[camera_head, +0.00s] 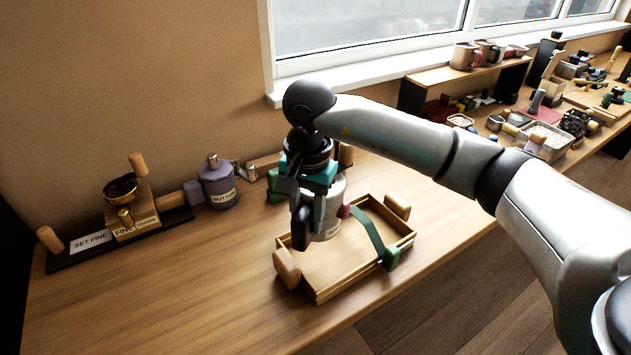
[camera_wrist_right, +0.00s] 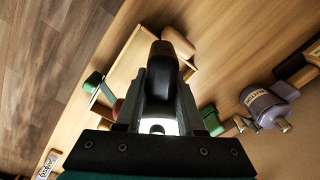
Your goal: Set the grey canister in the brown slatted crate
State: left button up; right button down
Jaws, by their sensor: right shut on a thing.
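The grey canister (camera_head: 328,218) has a pale label low on its side and a small dark red knob beside it. My right gripper (camera_head: 303,228) is shut on it, holding it upright over the left back part of the brown slatted crate (camera_head: 360,278). Whether its base touches the crate floor I cannot tell. In the right wrist view, the gripper (camera_wrist_right: 158,100) hides most of the canister, and the crate (camera_wrist_right: 122,72) lies beneath. My left gripper is not in view.
A purple canister (camera_head: 219,186) labelled like "BUTTON" stands left of the crate. A wooden stand with a dark dish (camera_head: 120,188) sits on a black base farther left. The table front left is clear. A cluttered second bench (camera_head: 545,135) stands at the back right.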

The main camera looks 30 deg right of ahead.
jog(key=w+d+m, duration=0.1)
jog(key=m, duration=0.1)
jog(key=w+d+m+p, duration=0.2)
jog(key=m, duration=0.1)
jog(key=shift+f+m, duration=0.2)
jog(key=shift+m, duration=0.1)
jog(key=shift+w+d+f+m, duration=0.1)
jog(key=shift+d+f+m, duration=0.15)
jog(key=shift+m, duration=0.25)
pick_arm(q)
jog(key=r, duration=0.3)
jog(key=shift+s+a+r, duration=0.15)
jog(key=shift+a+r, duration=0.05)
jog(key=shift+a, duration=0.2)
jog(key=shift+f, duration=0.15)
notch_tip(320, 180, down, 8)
jog(key=b, duration=0.8)
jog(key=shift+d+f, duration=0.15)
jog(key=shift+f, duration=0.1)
pick_arm(e)
notch_tip(320, 180, down, 10)
jog(key=shift+f, duration=0.1)
pick_arm(q)
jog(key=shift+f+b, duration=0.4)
jog(key=shift+b, duration=0.25)
pick_arm(e)
jog(key=shift+f, duration=0.5)
jog(key=shift+c, duration=2.2)
grip_release()
jog(key=shift+f, duration=0.1)
